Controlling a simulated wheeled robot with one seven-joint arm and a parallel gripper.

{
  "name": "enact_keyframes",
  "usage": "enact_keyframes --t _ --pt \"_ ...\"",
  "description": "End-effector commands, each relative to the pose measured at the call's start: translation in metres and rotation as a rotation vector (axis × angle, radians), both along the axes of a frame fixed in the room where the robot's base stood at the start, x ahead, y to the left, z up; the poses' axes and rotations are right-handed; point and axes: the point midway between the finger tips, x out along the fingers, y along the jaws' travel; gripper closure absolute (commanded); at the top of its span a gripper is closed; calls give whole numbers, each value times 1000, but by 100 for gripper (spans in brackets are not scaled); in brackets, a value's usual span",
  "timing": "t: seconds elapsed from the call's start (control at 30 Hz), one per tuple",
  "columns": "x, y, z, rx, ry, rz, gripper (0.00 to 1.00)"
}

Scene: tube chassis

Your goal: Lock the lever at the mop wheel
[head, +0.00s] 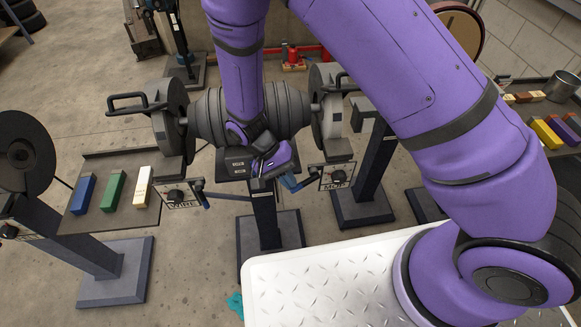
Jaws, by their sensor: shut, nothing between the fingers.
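The panel marked MOP (336,176) sits below the right-hand wheel of the double-ended grinder, with a round black knob on it. A lever with a blue grip (290,182) sticks out to the left of this panel. The mop wheel (328,118) is partly covered by its grey guard. My gripper (277,168) is shut and empty, just above and left of the blue grip. Its fingertips are small and partly hidden, so I cannot tell whether they touch the lever.
A panel marked WIRE (181,199) with its own blue-gripped lever (204,200) is at the left wheel. Blue, green and white bars lie on the left tray (110,165). Another pedestal machine (25,150) stands far left. A white tread-plate surface (320,280) is in front.

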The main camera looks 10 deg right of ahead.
Motion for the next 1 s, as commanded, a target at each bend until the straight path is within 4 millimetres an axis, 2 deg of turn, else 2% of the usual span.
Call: enact_keyframes --t 0.8,1.0 --pt "0 -2 -6 2 0 0 100" --pt "1 -1 6 4 -3 0 100"
